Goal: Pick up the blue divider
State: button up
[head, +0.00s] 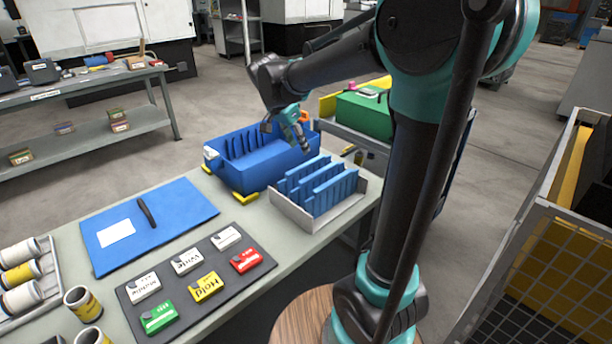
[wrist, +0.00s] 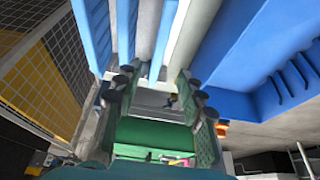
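Several blue dividers (head: 318,186) stand upright side by side in a light grey tray (head: 294,218) on the table. Their ends also show at the top of the wrist view (wrist: 141,34). My gripper (head: 297,138) hangs over the far right part of the blue bin, up and behind the tray in the head view. In the wrist view my gripper (wrist: 157,82) has its fingers spread wide, with no divider held between them. The dividers lie beyond the fingertips there.
The blue bin (head: 270,171), with upright ribs inside, stands left of the tray, close beside it. A green box (head: 362,116) is behind. A blue board (head: 180,208) and a dark mat of coloured blocks (head: 165,287) lie nearer. A mesh cage (head: 545,270) stands at right.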

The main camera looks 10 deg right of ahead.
aim_at(309, 172)
jog(key=x, duration=1.3)
jog(key=shift+s+f, duration=0.2)
jog(key=shift+f, duration=0.2)
grip_shut()
